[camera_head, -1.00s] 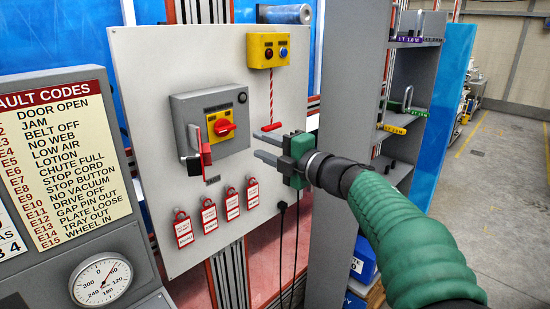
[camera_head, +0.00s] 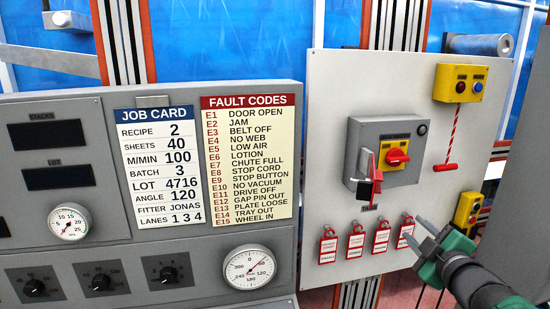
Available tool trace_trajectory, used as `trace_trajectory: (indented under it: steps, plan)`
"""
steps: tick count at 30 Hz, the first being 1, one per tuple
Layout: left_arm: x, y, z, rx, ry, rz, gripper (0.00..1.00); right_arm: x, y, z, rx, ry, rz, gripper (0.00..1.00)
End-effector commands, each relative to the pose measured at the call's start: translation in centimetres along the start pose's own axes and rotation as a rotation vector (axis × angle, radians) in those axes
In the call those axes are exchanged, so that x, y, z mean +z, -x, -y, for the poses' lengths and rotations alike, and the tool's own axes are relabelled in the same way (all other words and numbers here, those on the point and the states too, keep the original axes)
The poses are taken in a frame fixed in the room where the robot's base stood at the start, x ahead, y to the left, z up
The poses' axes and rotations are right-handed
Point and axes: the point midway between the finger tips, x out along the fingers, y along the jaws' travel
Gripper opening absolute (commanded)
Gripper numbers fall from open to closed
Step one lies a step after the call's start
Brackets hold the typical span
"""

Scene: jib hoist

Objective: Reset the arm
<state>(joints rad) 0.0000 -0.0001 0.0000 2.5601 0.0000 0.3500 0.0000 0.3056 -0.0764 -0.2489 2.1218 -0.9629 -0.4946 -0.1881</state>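My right gripper (camera_head: 420,232), green and grey, comes in from the lower right corner. Its two grey fingers point up and left and stand apart, with nothing seen between them. It is in front of the lower right part of the white switch panel (camera_head: 330,130), just right of the red lockout tags (camera_head: 381,239). Whether the fingertips touch the panel cannot be told. My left gripper is not in view.
The panel carries a grey switch box (camera_head: 362,140) with a red knob, a yellow button box (camera_head: 460,84), a red pull handle (camera_head: 447,167) and a yellow box (camera_head: 467,210) beside my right gripper. A grey console (camera_head: 75,245) with gauges fills the left.

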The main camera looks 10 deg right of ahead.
Motion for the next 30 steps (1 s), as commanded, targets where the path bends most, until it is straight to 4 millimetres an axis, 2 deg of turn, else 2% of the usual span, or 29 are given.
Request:
trace_trajectory:
  steps: [1, 2, 3, 5, 6, 8, 9, 12, 13, 15, 18, 30]
  plan:
    - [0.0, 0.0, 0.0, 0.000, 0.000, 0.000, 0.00, 0.9, -0.6, 4.7, -0.069, -0.125, 0.080, 0.33]
    - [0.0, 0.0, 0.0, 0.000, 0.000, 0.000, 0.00, 1.6, -0.6, 7.3, -0.109, -0.199, 0.138, 0.33]
    - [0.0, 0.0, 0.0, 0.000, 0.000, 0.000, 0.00, 2.3, -0.2, 10.9, -0.162, -0.288, 0.213, 0.33]
    - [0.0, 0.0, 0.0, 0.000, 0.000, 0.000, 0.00, 3.4, 1.0, 16.2, -0.246, -0.403, 0.331, 0.33]
    - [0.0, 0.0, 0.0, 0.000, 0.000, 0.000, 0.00, 3.9, 2.2, 19.6, -0.303, -0.468, 0.409, 0.33]
    - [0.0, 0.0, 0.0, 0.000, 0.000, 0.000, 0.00, 4.6, 4.5, 24.6, -0.389, -0.555, 0.531, 0.33]
    - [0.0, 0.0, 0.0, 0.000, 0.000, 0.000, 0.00, 4.9, 6.4, 27.7, -0.445, -0.604, 0.611, 0.33]
    - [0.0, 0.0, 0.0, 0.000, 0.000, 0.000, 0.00, 5.3, 11.3, 33.8, -0.564, -0.695, 0.795, 0.33]
    - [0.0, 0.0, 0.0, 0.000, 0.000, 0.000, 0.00, 5.4, 12.6, 35.2, -0.593, -0.714, 0.842, 0.33]
    - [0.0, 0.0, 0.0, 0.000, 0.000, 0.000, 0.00, 5.4, 15.2, 37.5, -0.644, -0.746, 0.931, 0.33]
    - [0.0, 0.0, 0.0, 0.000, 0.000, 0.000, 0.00, 5.4, 17.3, 39.2, -0.682, -0.770, 1.000, 0.33]
    - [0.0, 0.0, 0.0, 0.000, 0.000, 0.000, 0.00, 5.4, 17.7, 39.5, -0.689, -0.774, 1.013, 0.33]
